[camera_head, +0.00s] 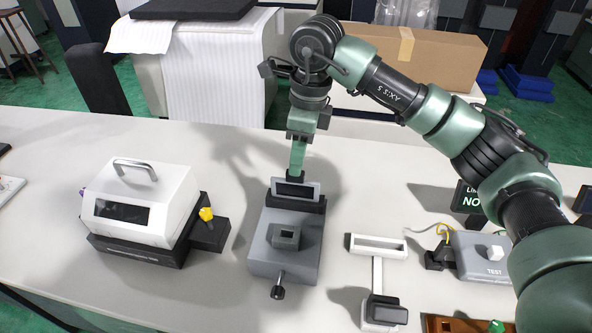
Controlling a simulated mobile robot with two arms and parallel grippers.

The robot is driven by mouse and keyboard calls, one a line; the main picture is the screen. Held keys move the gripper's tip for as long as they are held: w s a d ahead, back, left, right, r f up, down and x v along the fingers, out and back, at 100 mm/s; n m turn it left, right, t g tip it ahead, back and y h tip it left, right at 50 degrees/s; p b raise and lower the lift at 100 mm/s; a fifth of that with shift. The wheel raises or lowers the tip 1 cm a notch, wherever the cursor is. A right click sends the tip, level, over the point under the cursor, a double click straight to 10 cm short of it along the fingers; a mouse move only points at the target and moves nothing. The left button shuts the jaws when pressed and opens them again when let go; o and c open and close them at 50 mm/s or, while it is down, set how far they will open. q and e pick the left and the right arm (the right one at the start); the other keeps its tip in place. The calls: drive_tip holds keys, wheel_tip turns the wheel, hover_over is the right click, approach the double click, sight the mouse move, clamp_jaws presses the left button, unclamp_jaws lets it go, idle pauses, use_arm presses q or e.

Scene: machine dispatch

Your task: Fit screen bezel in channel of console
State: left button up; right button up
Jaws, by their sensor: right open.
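The console (259,258) is a grey box near the middle of the table, with a raised square socket on top and a black-knobbed lever in front. A dark channel piece (318,205) runs along its back edge. The screen bezel (312,189), a light grey frame around a dark window, stands nearly upright at this channel. Its lower edge is hidden, so I cannot tell how deep it sits. My right gripper (296,177) points down right at the top edge of the bezel with its jaws open. My left gripper is out of view.
A white machine (145,195) with a handle and yellow knob stands left. A white slotted stand (377,247) is right of the console, near a grey TEST box (484,257). A cardboard box (440,60) sits behind. Bare table lies between the white machine and the console.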

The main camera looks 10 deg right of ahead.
drive_tip(key=shift+d+r, duration=0.15)
drive_tip(key=shift+r, duration=1.05)
